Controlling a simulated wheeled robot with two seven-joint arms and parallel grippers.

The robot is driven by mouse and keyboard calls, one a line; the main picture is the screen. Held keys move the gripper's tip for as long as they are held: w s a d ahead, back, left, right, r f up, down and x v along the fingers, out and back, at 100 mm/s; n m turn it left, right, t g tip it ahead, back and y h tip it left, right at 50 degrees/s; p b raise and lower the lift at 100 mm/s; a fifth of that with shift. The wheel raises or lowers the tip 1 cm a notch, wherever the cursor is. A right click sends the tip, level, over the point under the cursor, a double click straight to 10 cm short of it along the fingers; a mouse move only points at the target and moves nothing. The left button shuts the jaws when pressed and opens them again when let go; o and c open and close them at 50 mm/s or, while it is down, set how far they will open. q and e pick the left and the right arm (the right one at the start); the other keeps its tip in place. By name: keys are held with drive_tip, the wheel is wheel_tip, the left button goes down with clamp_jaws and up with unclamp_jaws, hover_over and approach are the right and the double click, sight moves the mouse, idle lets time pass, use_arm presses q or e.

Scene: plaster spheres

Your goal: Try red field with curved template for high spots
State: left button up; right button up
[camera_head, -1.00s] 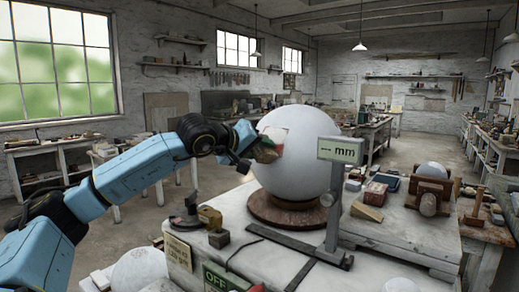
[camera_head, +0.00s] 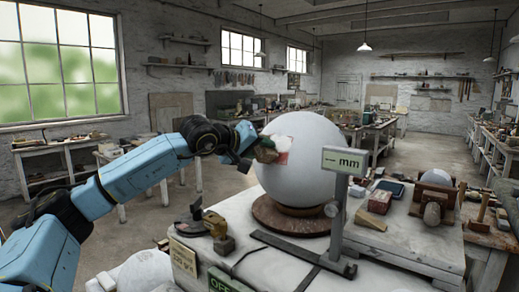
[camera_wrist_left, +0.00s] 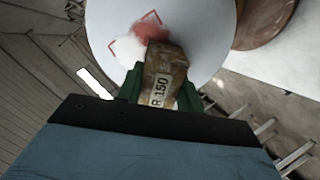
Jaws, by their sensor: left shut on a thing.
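A large white plaster sphere (camera_head: 305,165) sits on a round brown base on the bench. A red-marked field (camera_head: 282,158) is on its left side, partly hidden by my gripper and its load. In the left wrist view, red corner lines and a red smear (camera_wrist_left: 150,32) show beside a pale patch. My left gripper (camera_wrist_left: 158,88) is shut on a brown block marked "R 150", the curved template (camera_wrist_left: 163,65). The template's far end is at the red field; I cannot tell whether it touches. My right gripper is not in view.
A gauge post with an "mm" display (camera_head: 343,161) stands in front of the sphere, on a dark foot bar (camera_head: 290,248). A sanding tool (camera_head: 190,222) and small blocks (camera_head: 215,224) lie front left. Boxes (camera_head: 380,202) and a cradle (camera_head: 433,196) stand at right.

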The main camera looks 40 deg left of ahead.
sight(262, 158)
use_arm(q)
drive_tip(key=shift+s+d+f+b, duration=0.2)
drive_tip(key=shift+d+f+b, duration=0.35)
drive_tip(key=shift+d+b, duration=0.05)
drive_tip(key=shift+s+d+f+b, duration=0.2)
drive_tip(key=shift+d+f+b, duration=0.3)
drive_tip(key=shift+d+b, duration=0.05)
drive_tip(key=shift+w+a+r+p, duration=0.1)
drive_tip(key=shift+a+r+p, duration=0.15)
drive_tip(key=shift+r+p, duration=0.2)
drive_tip(key=shift+w+a+r+p, duration=0.2)
drive_tip(key=shift+a+r+p, duration=0.35)
drive_tip(key=shift+a+p, duration=0.15)
drive_tip(key=shift+w+a+r+p, duration=0.15)
drive_tip(key=shift+a+r+p, duration=0.4)
drive_tip(key=shift+p, duration=0.25)
drive_tip(key=shift+f, duration=0.15)
drive_tip(key=shift+s+d+f+b, duration=0.15)
drive_tip(key=shift+f+b, duration=0.1)
drive_tip(key=shift+b, duration=0.3)
drive_tip(key=shift+s+d+f+b, duration=0.2)
drive_tip(key=shift+d+b, duration=0.05)
drive_tip(key=shift+b, duration=0.2)
drive_tip(key=shift+s+d+f+b, duration=0.15)
drive_tip(key=shift+s+d+b, duration=0.2)
drive_tip(key=shift+s+b, duration=0.2)
